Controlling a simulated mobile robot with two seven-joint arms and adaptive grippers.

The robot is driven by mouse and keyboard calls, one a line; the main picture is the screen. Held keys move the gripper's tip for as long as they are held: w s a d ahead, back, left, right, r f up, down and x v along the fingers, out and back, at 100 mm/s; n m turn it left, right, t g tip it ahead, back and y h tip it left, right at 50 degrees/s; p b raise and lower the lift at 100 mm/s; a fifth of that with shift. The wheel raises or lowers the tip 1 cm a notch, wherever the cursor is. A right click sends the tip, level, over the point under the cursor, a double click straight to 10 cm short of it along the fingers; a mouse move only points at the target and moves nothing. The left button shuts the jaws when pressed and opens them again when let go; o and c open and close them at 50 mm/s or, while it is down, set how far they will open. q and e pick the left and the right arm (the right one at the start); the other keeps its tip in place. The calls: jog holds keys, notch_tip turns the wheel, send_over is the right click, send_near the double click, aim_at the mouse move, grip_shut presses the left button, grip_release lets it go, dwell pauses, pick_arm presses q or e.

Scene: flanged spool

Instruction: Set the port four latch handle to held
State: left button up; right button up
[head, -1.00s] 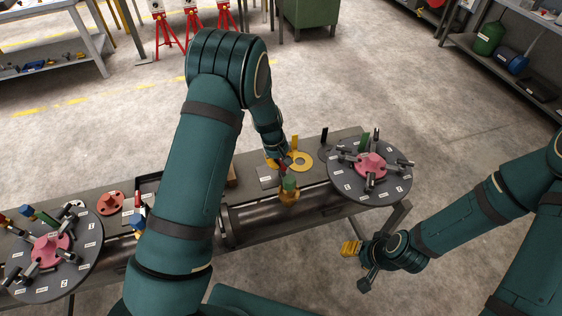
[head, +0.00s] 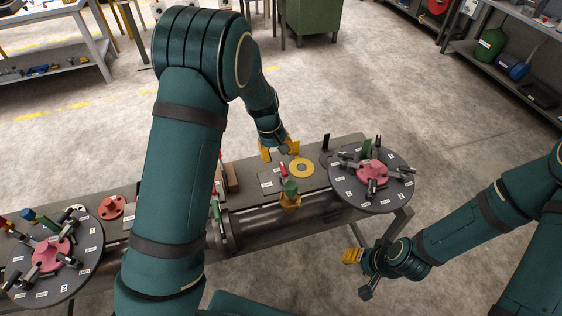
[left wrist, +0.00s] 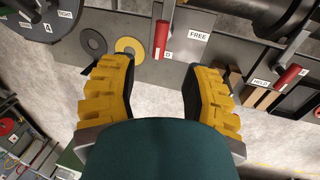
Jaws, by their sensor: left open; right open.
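A red latch handle (left wrist: 162,38) lies on the grey bench plate beyond my left fingertips in the left wrist view. A "FREE" label (left wrist: 198,35) is to its right, and a label mostly hidden by the handle shows a "D". It also shows in the head view (head: 284,169), beside the pipe. A second red handle (left wrist: 287,75) is at the right, by a "HELD" label (left wrist: 261,84). I cannot read which handle is port four's. My left gripper (head: 279,152) is open and empty, apart from the handles. My right gripper (head: 358,269) is open and empty, off the bench's front.
A yellow ring (head: 301,168) and a dark ring lie on the bench. A brass fitting with a green top (head: 290,195) stands on the pipe. Round flanges with pink hubs stand at the right (head: 372,174) and left (head: 49,254). Brown blocks sit near the second handle.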

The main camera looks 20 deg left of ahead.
pick_arm(q)
jog(key=r, duration=0.3)
jog(key=shift+s+a+r, duration=0.2)
jog(key=shift+a+r, duration=0.15)
jog(key=shift+r, duration=0.05)
